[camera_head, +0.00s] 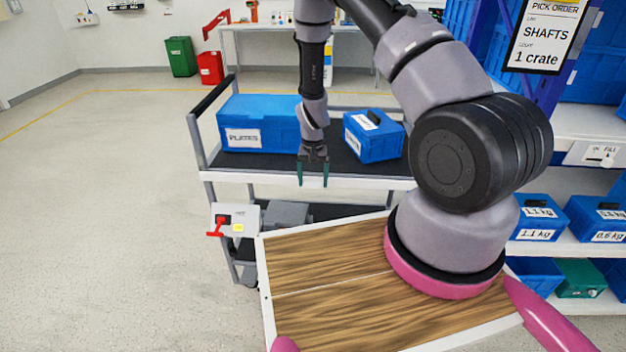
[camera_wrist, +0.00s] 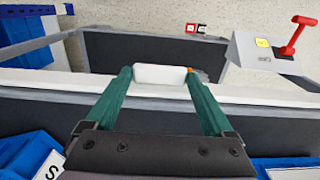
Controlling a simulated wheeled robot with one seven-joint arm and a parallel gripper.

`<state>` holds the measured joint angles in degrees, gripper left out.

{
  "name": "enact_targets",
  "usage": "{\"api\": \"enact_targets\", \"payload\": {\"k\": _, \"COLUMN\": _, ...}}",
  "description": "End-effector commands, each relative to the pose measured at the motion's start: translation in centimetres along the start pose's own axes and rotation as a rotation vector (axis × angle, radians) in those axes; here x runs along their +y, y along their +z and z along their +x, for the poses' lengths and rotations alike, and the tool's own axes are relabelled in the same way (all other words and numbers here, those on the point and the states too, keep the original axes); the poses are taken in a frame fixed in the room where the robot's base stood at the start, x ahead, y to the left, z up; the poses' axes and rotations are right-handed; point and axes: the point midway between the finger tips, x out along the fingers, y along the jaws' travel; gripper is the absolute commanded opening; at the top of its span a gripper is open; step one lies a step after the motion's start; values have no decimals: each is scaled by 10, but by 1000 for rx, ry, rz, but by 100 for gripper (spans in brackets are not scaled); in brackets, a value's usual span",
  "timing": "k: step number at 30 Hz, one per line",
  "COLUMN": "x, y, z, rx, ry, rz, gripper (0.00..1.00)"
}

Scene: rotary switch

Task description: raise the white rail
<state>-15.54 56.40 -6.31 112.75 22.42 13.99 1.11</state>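A long white rail (camera_head: 345,181) runs along the near edge of the cart's upper shelf; it crosses the wrist view as a white strip (camera_wrist: 255,96). My gripper (camera_head: 313,176) points down at this edge, with its two green fingers apart. In the wrist view my gripper (camera_wrist: 160,77) has one finger on each side of a short white block (camera_wrist: 160,75) at the strip. I cannot tell whether the fingers touch the block, or how it joins the rail. A light grey box with a red lever (camera_head: 216,229) is at the cart's left corner; the lever also shows in the wrist view (camera_wrist: 294,38).
A long blue box (camera_head: 258,122) and a smaller blue box (camera_head: 373,136) stand on the cart's dark upper shelf (camera_head: 335,158). A wooden top (camera_head: 325,265) with white edging lies in front. Shelving with blue bins (camera_head: 536,216) is on the right. Floor at left is clear.

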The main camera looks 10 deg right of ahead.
Motion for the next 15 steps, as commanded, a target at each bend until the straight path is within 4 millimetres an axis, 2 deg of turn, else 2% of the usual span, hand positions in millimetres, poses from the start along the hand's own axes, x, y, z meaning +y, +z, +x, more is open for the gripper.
{"api": "enact_targets", "payload": {"k": 5, "x": -1, "y": 0, "z": -3, "rx": 1, "ry": -1, "rz": -1, "gripper": 0}}
{"api": "enact_targets", "payload": {"k": 15, "x": -1, "y": -1, "z": -62, "rx": 2, "ry": -1, "rz": -1, "gripper": 0}}
